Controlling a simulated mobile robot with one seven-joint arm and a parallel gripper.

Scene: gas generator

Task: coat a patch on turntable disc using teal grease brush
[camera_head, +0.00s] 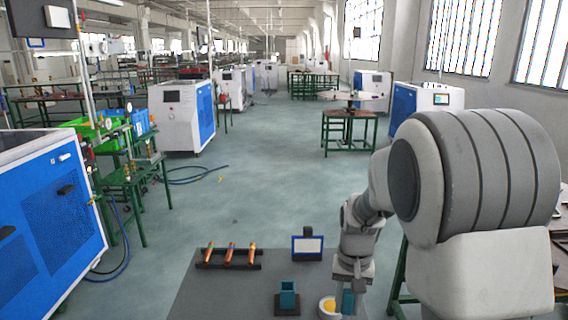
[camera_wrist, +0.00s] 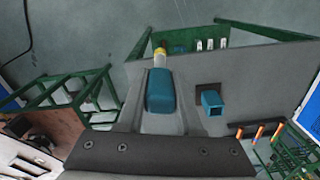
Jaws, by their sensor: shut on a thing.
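My gripper (camera_head: 350,284) is at the front right of the grey table in the head view, shut on a teal block-like handle (camera_head: 348,302), which I take for the grease brush. In the wrist view the teal handle (camera_wrist: 160,90) lies between my grey fingers (camera_wrist: 160,120). A white and yellow piece shows beyond its far end; I cannot tell whether it belongs to the brush. A round white-rimmed thing with a yellow top (camera_head: 327,305) sits just left of the handle in the head view. I cannot identify a turntable disc for certain; a pale round top (camera_head: 352,95) stands far back.
A teal square holder (camera_head: 288,295) on a dark base stands left of my gripper, also in the wrist view (camera_wrist: 212,101). A dark rack (camera_head: 229,265) bears three orange-and-green rods. A blue-framed panel (camera_head: 307,246) stands behind. The grey table (camera_head: 205,297) is bare at front left.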

